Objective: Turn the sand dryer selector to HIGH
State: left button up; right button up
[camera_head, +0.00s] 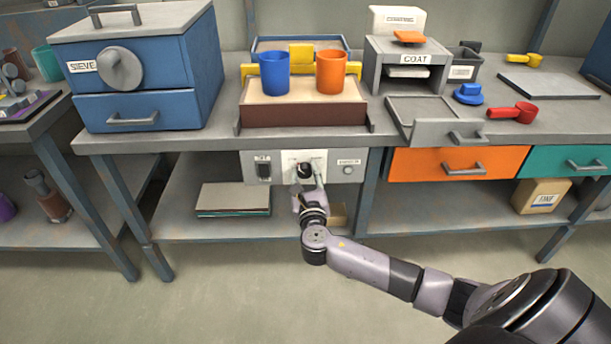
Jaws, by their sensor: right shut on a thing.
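The grey control panel (259,178) is mounted under the bench's front edge, below the brown sand tray. It carries a dark switch at its left, a dark selector knob (304,170) on a white plate in the middle and a small round button at its right. My right gripper (306,178) is at the knob and shut on it, with my arm reaching up from the lower right. The gripper covers part of the plate, so the knob's setting cannot be read. My left gripper is out of view.
Above the panel, a brown tray (300,116) holds a blue cup (274,76) and an orange cup (331,74). A blue sieve cabinet (150,70) stands left. A grey tray (432,130), orange drawer (440,163) and teal drawer (570,162) are right. The floor in front is clear.

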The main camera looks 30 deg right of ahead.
jog(key=shift+c, duration=0.8)
